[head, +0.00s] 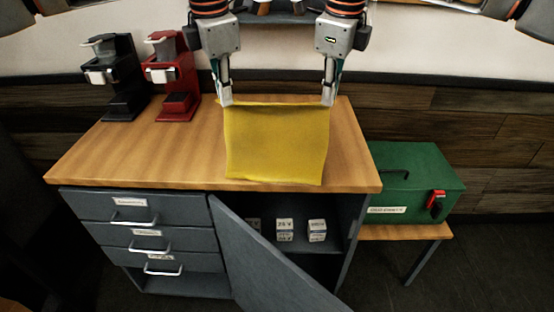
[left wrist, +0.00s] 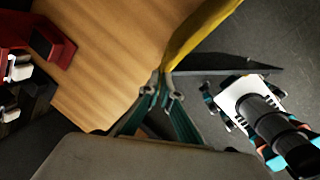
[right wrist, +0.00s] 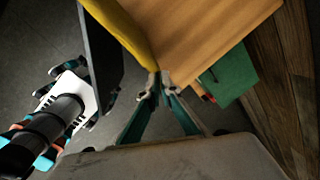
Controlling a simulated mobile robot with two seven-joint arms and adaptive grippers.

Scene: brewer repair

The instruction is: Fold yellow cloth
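The yellow cloth (head: 277,145) is spread between my two grippers over the wooden counter top, its lower edge near the counter's front edge. My left gripper (head: 226,100) is shut on the cloth's upper left corner. My right gripper (head: 328,98) is shut on its upper right corner. The cloth shows as a narrow band running from the fingertips in the left wrist view (left wrist: 195,32) and the right wrist view (right wrist: 126,32). I cannot tell how far its lower part is clear of the counter.
A black brewer (head: 118,80) and a red brewer (head: 178,85) stand at the counter's back left. The cabinet door (head: 265,255) hangs open below, showing small boxes (head: 285,230). A green toolbox (head: 410,180) is at right. The counter's left front (head: 140,155) is bare.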

